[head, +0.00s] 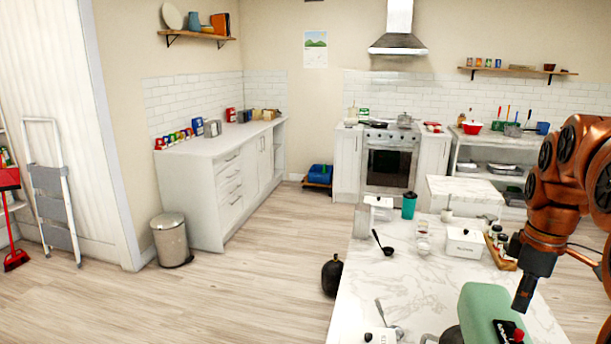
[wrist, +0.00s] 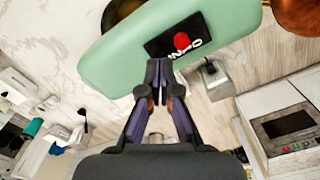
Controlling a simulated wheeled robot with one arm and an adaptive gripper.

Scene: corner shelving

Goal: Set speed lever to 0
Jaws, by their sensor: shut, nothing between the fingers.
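The green mixer (head: 488,308) stands at the near end of the marble counter. Its black panel (head: 509,329) carries white lettering and a red knob (head: 518,335), which looks like the speed lever. In the wrist view the mixer head (wrist: 118,62) crosses the top, with the panel (wrist: 160,46) and the red knob (wrist: 181,41) just beyond my fingertips. My gripper (wrist: 159,72) is shut and empty, its tips at the panel's lower edge. I cannot tell whether they touch it. In the head view my gripper (head: 522,304) points down beside the mixer. The lever's scale is not readable.
The marble counter (head: 400,292) holds a black ladle (head: 385,245), a white lidded box (head: 464,244), a green cup (head: 409,205) and a wooden tray of jars (head: 500,254). A dark round object (head: 331,276) is left of the counter. Open floor lies further left.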

